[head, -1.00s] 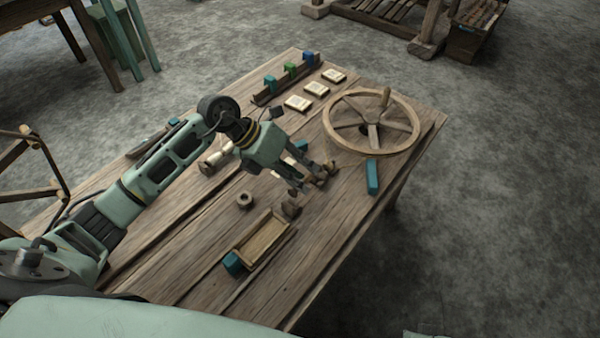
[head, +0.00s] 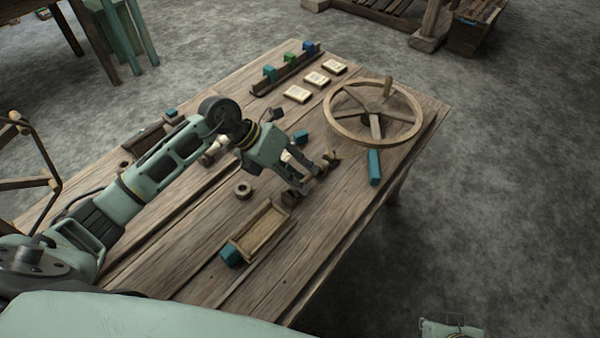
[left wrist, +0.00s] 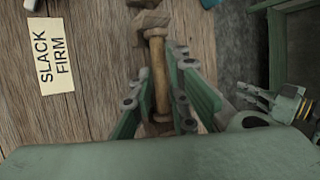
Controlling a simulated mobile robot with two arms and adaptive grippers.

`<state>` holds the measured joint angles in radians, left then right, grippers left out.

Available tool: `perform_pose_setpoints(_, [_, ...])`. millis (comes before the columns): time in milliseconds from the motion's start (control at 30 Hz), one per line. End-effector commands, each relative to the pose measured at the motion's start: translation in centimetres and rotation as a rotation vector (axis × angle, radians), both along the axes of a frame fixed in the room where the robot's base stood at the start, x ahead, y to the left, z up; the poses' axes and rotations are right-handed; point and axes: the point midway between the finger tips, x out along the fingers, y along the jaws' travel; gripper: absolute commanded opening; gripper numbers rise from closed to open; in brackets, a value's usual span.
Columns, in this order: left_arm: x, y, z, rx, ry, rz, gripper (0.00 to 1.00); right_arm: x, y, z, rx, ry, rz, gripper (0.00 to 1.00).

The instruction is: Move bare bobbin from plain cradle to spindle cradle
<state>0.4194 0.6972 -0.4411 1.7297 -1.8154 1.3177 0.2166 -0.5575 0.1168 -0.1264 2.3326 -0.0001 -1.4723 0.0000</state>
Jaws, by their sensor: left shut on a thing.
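My left gripper (head: 312,178) is shut on the bare wooden bobbin (left wrist: 158,72), low over the right part of the bench. In the left wrist view the bobbin lies lengthwise between the fingers, and its near end is partly hidden. A wooden block (left wrist: 149,20) stands at its far end; I cannot tell whether they touch. Dark wooden pieces (head: 290,198) show beside the fingers in the head view. I cannot tell which cradle they belong to. My right gripper (left wrist: 262,97) shows at the right of the left wrist view, its jaw state unclear.
A spoked wooden wheel (head: 373,113) and a blue block (head: 374,167) are right of the gripper. A wooden tray (head: 278,238) with a blue end and a ring (head: 243,190) are nearer. Cards (head: 317,79) and a rack (head: 287,72) are behind. A SLACK FIRM label (left wrist: 49,56) lies beside the bobbin.

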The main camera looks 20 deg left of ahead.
Motion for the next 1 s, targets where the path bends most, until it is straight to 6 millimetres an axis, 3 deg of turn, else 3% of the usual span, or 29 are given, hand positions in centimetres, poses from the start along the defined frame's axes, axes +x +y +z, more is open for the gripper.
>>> perform_pose_setpoints(300, [-0.02, 0.0, -0.07, 0.0, 0.001, -0.001, 0.04, -0.04, -0.03, 0.2, -0.001, 0.0, 0.0, 0.0])
perform_pose_setpoints(333, [-0.02, 0.0, -0.07, 0.0, 0.001, -0.001, 0.17, -0.04, -0.03, 0.2, -0.001, -0.001, 0.0, 0.0])
perform_pose_setpoints(567, [-0.02, 0.01, -0.07, 0.0, 0.001, -0.001, 0.37, -0.02, -0.04, 0.2, -0.001, -0.001, 0.0, 0.0])
perform_pose_setpoints(1000, [-0.17, 0.81, 0.82, 0.002, 0.0, 0.001, 0.37, -0.09, 0.01, 0.1, 0.001, 0.0, 0.0, 0.0])
